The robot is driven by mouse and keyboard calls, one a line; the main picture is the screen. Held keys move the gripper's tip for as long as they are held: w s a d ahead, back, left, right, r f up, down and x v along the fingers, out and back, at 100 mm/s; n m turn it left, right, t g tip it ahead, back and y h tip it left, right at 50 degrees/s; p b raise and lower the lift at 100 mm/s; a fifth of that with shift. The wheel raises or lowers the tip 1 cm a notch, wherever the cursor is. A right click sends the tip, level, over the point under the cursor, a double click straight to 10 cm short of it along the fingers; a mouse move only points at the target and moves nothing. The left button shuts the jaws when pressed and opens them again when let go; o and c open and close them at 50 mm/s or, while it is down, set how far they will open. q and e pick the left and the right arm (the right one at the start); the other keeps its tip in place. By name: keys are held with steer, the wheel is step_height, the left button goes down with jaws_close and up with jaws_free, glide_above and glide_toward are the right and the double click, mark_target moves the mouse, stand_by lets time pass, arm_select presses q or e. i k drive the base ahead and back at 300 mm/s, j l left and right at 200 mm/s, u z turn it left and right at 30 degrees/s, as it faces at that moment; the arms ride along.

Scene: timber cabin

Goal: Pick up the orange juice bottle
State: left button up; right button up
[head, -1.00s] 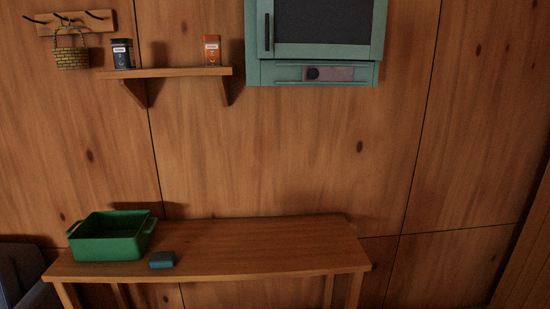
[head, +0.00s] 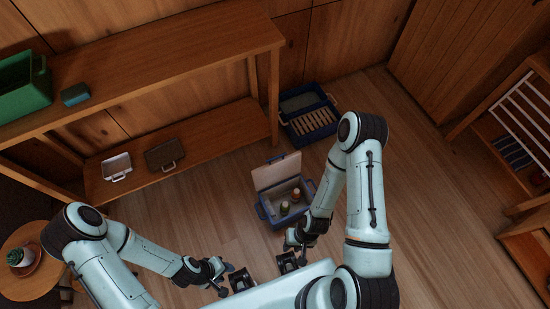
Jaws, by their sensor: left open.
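A blue cooler box (head: 268,212) with its pale lid (head: 277,172) raised stands on the floor in the head view. Two small containers stand inside it: one with an orange-brown top (head: 296,194) and a paler greenish one (head: 284,208). They are too small to tell whether either is the orange juice bottle. My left gripper (head: 240,282) is open and empty, below and left of the box in the picture. My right gripper (head: 288,262) is just below the box; its jaws are too small and dark to read. Neither gripper touches the containers.
A wooden table (head: 150,75) carries a green bin (head: 22,92) and a blue block (head: 75,95). Its lower shelf holds a white case (head: 116,168) and a brown one (head: 165,155). A blue crate (head: 310,120) stands behind the cooler.

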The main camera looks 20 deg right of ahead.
mark_target(296, 194)
steer(key=k+l+z, duration=0.2)
steer(key=k+l, duration=0.15)
steer(key=k, duration=0.3)
steer(key=k+l+z, duration=0.15)
steer(key=k+l, duration=0.3)
steer(key=k, duration=0.15)
